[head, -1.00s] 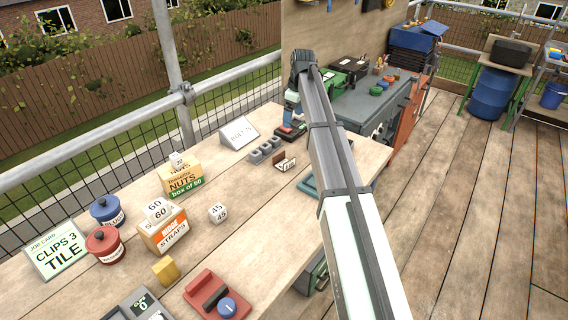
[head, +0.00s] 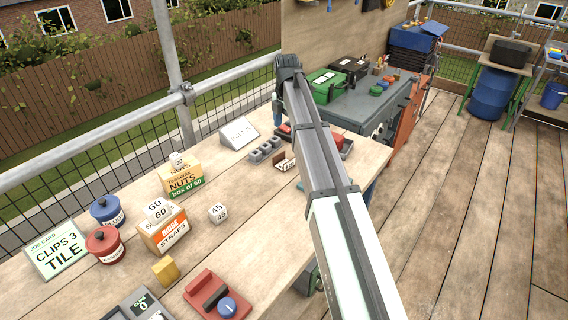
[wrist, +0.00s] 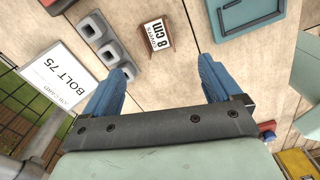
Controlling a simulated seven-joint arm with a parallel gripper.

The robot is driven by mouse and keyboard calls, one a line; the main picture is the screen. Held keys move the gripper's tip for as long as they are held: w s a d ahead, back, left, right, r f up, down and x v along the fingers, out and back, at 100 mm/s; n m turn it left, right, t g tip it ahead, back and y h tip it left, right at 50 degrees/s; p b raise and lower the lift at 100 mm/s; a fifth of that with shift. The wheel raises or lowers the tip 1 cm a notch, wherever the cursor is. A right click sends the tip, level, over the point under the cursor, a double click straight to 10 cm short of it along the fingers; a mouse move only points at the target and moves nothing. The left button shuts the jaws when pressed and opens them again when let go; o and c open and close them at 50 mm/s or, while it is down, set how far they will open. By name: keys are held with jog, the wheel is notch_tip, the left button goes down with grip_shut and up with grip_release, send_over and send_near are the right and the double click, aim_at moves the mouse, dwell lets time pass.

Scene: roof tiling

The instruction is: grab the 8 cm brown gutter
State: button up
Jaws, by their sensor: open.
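The small brown piece with a white label reading "8 cm" (wrist: 156,38) lies on the bench in the wrist view, ahead of my fingertips and roughly centred between them. In the head view a small brown piece with a white label (head: 285,162) sits left of my arm, beside the grey blocks. My gripper (wrist: 162,70) is open, its two blue fingers wide apart with nothing between them. In the head view my gripper (head: 277,110) shows only partly, at the far end of my arm.
A row of grey hollow blocks (wrist: 104,38) and a tilted "BOLT 75" card (wrist: 62,72) stand left of the piece. A teal tray (wrist: 247,32) lies to its right. Boxes, pots and a red device (head: 216,296) occupy the nearer bench.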

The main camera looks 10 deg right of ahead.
jog(key=n, duration=0.1)
send_near(284, 157)
jog(key=shift+n, duration=0.3)
jog(key=s+f, duration=0.1)
jog(key=s, duration=0.1)
jog(key=s+f, duration=0.1)
jog(key=shift+s+d, duration=0.15)
jog(key=shift+s, duration=0.2)
jog(key=shift+w+a+f, duration=0.1)
jog(key=shift+a+f, duration=0.1)
jog(key=shift+f, duration=1.15)
jog(key=shift+w+a+f, duration=0.1)
jog(key=shift+a+f, duration=0.05)
jog(key=shift+f, duration=1.2)
jog(key=c, duration=1)
